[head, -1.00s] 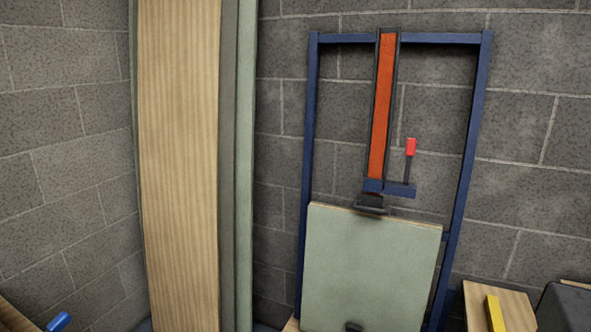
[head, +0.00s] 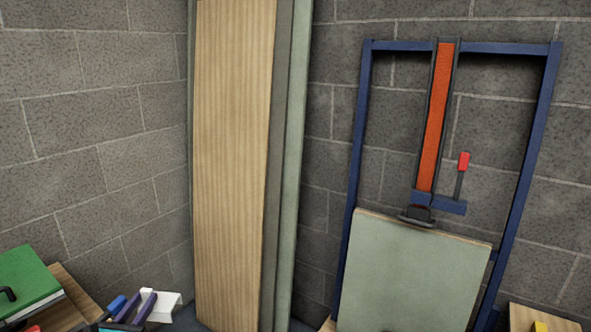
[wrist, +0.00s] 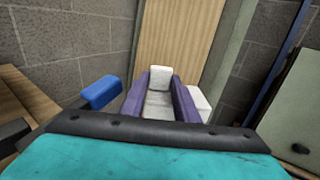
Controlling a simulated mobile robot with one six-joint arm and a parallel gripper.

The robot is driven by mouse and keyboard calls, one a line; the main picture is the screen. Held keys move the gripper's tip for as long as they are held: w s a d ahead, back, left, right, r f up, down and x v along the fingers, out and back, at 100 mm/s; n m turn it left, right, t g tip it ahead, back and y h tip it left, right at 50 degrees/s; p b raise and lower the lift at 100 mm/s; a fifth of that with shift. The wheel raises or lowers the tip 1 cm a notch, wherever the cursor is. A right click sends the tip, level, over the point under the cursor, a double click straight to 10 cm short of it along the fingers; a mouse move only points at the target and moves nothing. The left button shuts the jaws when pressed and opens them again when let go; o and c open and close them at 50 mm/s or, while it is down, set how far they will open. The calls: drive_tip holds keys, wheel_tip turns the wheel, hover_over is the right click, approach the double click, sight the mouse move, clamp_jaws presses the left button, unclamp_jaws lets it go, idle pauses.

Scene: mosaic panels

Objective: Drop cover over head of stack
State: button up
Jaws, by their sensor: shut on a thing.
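My gripper (head: 143,298), with purple fingers, is at the bottom left of the head view. It is shut on a white piece (head: 166,304), which also shows between and to the right of the fingers in the wrist view (wrist: 158,77). Whether this piece is the cover I cannot tell for sure. A tall stack of boards (head: 232,160), wood-grained at the front with grey and pale green edges behind, stands upright in the wall corner. Its top is out of the head view. In the wrist view the boards (wrist: 178,38) rise beyond my fingers, apart from them.
A blue frame (head: 548,100) with an orange strip and red-handled clamp stands at the right, a pale green panel (head: 415,275) in it. A green slab with a black handle (head: 28,272) lies on a wooden surface (head: 75,290) at lower left. Block walls close the corner.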

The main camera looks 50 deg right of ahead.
drive_tip(key=s+d+r+m+g+p, duration=0.1)
drive_tip(key=s+d+r+g+p, duration=0.2)
drive_tip(key=d, duration=1)
drive_tip(key=s+d+r+m+h+p, duration=0.15)
drive_tip(key=d+r+p, duration=0.45)
drive_tip(key=d, duration=0.7)
drive_tip(key=s+d+r+m+g+p, duration=0.15)
drive_tip(key=s+d+r+p, duration=0.25)
drive_tip(key=d, duration=0.9)
drive_tip(key=s+d+r+g+p, duration=0.1)
drive_tip(key=s+d+r+p, duration=0.3)
drive_tip(key=s+d, duration=0.5)
drive_tip(key=s+d+r+m+g+p, duration=0.1)
drive_tip(key=s+d+r+p, duration=0.3)
drive_tip(key=s+d, duration=0.5)
drive_tip(key=s+d+r+m+g+p, duration=0.1)
drive_tip(key=s+d+r+p, duration=0.3)
drive_tip(key=s+d, duration=0.5)
drive_tip(key=shift+s+d+g, duration=0.15)
drive_tip(key=shift+g, duration=0.7)
drive_tip(key=shift+a+f+b, duration=0.15)
drive_tip(key=shift+f+b, duration=1)
drive_tip(key=shift+a+f+b, duration=0.2)
drive_tip(key=shift+f+b, duration=0.95)
drive_tip(key=shift+f, duration=0.05)
drive_tip(key=shift+a+f+b, duration=0.15)
drive_tip(key=shift+f+b, duration=1)
drive_tip(key=shift+a+f+b, duration=0.2)
drive_tip(key=shift+f+b, duration=1.45)
drive_tip(key=shift+f, duration=0.05)
